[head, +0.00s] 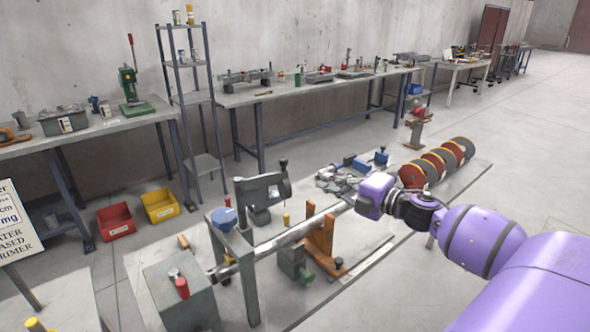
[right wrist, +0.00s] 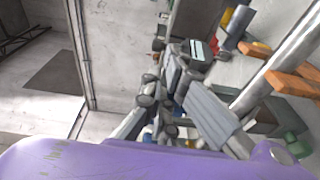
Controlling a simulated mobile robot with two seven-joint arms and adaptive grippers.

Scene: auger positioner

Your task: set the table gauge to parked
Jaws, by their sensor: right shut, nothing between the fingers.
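A grey boxy device (head: 263,190) with a dark face and a black-knobbed lever (head: 283,170) stands on the low work table (head: 160,258); it looks like the table gauge, but its label and setting cannot be read. My right gripper (head: 328,181) is shut and empty, in the air to the right of this device in the head view, clear of it. In the right wrist view the grey fingers (right wrist: 175,75) are together, with a grey block with a pale strip (right wrist: 197,50) beyond them. My left gripper is in neither view.
A long steel shaft (head: 290,238) crosses the low table over an orange bracket (head: 320,240). Red-and-black discs (head: 412,176) line the right.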

